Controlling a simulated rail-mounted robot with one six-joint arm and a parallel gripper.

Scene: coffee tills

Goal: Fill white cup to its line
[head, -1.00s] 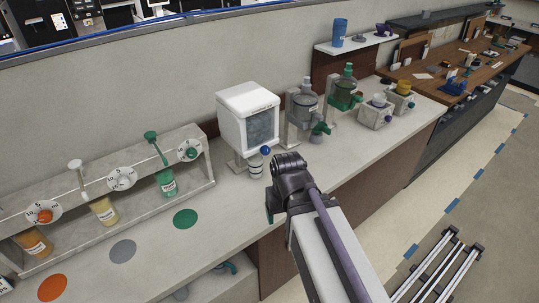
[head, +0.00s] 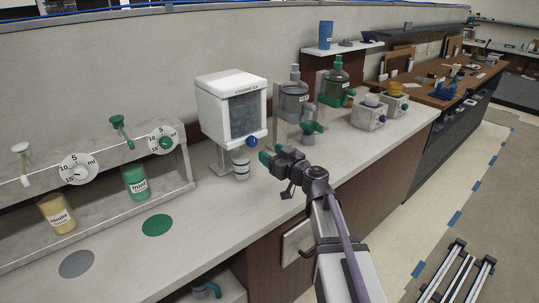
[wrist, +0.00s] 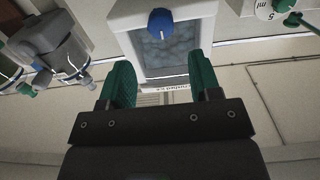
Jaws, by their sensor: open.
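A small whitish cup (head: 241,166) with dark bands stands upright under the white crushed ice dispenser (head: 232,112). The dispenser has a clear front window and a blue knob (head: 252,141), which also shows in the wrist view (wrist: 161,24). My gripper (head: 270,155) is just right of the cup and below the knob in the head view. In the wrist view its green fingers (wrist: 160,82) are apart with nothing between them. The cup is not visible in the wrist view, and its contents cannot be made out.
A grey dispenser (head: 292,100) and a green one (head: 334,84) stand right of the ice dispenser. A syrup rack (head: 100,165) with dials and bottles is at left. Grey (head: 76,264) and green (head: 157,225) discs mark the counter, whose front is mostly clear.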

